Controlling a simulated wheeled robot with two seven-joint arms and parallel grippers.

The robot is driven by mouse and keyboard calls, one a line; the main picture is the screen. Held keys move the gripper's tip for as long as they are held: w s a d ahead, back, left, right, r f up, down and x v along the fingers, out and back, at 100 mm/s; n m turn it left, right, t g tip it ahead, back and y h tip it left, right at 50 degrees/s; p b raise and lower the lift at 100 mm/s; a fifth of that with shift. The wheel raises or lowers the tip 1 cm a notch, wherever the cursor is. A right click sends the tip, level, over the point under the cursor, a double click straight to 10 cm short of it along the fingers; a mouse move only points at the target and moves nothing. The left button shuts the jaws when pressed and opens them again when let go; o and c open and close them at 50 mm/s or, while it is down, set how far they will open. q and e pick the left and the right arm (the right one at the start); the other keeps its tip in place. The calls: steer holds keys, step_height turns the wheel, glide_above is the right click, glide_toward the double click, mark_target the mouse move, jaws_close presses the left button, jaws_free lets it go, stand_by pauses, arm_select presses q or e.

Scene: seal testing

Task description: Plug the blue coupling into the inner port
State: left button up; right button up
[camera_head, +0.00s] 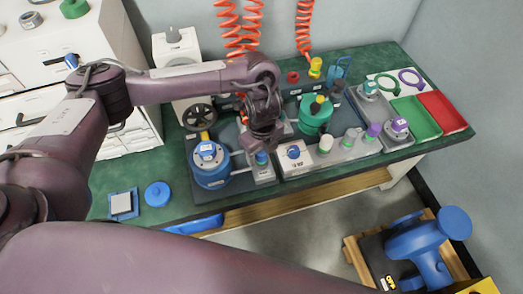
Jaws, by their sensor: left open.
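A small blue fitting (262,158), which looks like the blue coupling, stands upright on a grey block at the middle of the bench. My left gripper (261,142) is open and points down just above it; I cannot tell whether the fingers are around it or only over it. The inner port cannot be made out; my wrist hides part of the bench there. A blue round valve body (211,165) stands to the left on a grey plate. My right gripper is not in view.
A green pot (315,115) stands behind. A green tray (414,118) and red tray (441,113) lie far right. Orange coiled hoses (304,25) hang behind.

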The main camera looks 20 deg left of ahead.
arm_select(q)
step_height(320, 180, up, 6)
steer(key=shift+w+r+p, duration=0.1)
steer(key=shift+r+p, duration=0.15)
steer(key=shift+p, duration=0.85)
steer(key=shift+r, duration=0.65)
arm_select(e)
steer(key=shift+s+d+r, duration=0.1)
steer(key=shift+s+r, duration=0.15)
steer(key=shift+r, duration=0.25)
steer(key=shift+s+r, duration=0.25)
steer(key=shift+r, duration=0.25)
